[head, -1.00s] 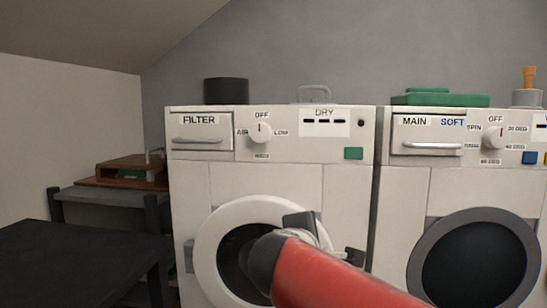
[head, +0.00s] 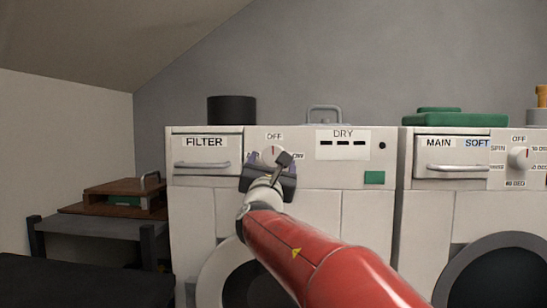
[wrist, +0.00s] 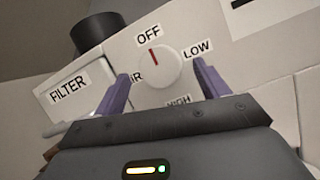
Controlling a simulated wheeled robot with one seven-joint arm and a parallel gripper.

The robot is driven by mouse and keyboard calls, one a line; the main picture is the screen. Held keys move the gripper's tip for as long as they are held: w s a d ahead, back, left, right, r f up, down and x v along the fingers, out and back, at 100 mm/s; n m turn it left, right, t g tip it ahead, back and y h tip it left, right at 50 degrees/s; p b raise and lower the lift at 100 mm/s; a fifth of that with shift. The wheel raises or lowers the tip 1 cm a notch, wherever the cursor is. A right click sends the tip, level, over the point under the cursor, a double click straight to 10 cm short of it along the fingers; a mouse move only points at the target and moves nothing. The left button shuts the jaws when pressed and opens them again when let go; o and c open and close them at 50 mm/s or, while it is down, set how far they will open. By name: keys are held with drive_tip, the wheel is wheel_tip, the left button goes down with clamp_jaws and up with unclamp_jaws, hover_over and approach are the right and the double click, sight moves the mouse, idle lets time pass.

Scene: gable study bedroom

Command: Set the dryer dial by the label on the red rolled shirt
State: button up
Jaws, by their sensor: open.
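The dryer (head: 320,215) is the white machine on the left, with a DRY label on its panel. Its dial (wrist: 156,67) is a round white knob with a red mark, which points at OFF. Labels AIR, LOW and HIGH surround the dial, AIR partly hidden by a finger. In the head view my gripper (head: 270,163) covers most of the dial (head: 272,152). In the wrist view my gripper (wrist: 162,85) is open and empty, its purple fingers on either side of the dial's lower part. I cannot tell if they touch it. No red rolled shirt is in view.
The dryer's FILTER drawer (head: 206,153) is left of the dial, and a green button (head: 374,178) is to the right. A washer (head: 470,210) stands close on the right. A black cylinder (head: 231,110) stands on the dryer. A dark table (head: 80,280) is at lower left.

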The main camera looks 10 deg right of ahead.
drive_tip(key=shift+x, duration=1.05)
drive_tip(key=shift+c, duration=0.3)
drive_tip(key=c, duration=0.9)
